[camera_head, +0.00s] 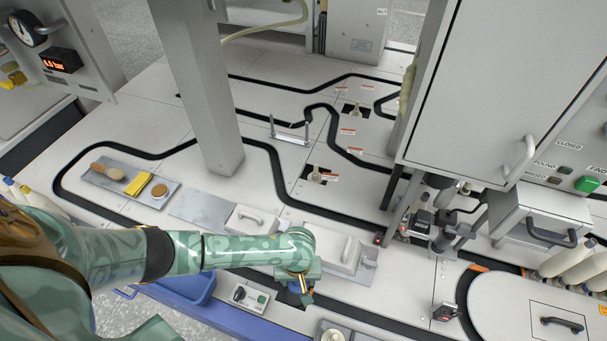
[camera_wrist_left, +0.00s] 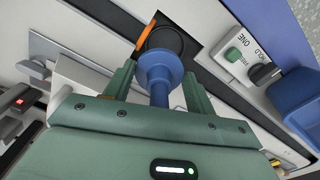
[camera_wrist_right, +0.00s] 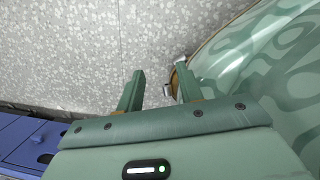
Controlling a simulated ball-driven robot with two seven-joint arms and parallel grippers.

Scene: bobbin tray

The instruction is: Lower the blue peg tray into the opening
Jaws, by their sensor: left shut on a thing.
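My left gripper (camera_wrist_left: 160,92) is shut on the blue peg tray (camera_wrist_left: 158,68), which shows as a round blue flange with a stem between the green fingers. The dark opening (camera_wrist_left: 188,22) lies beyond the tray in the left wrist view, with an orange strip at its edge. I cannot tell the gap between tray and opening. In the head view my left gripper (camera_head: 300,286) is over the front of the bench, and its wrist hides most of the tray and the opening. My right gripper (camera_wrist_right: 158,92) is open and empty above the speckled floor, beside my green arm.
A button box (camera_head: 250,297) sits left of the left gripper, and a blue bin (camera_head: 188,288) is further left. A grey plate with a handled white block (camera_head: 338,250) lies just behind. A black track winds over the bench. A tall cabinet (camera_head: 480,90) stands at right.

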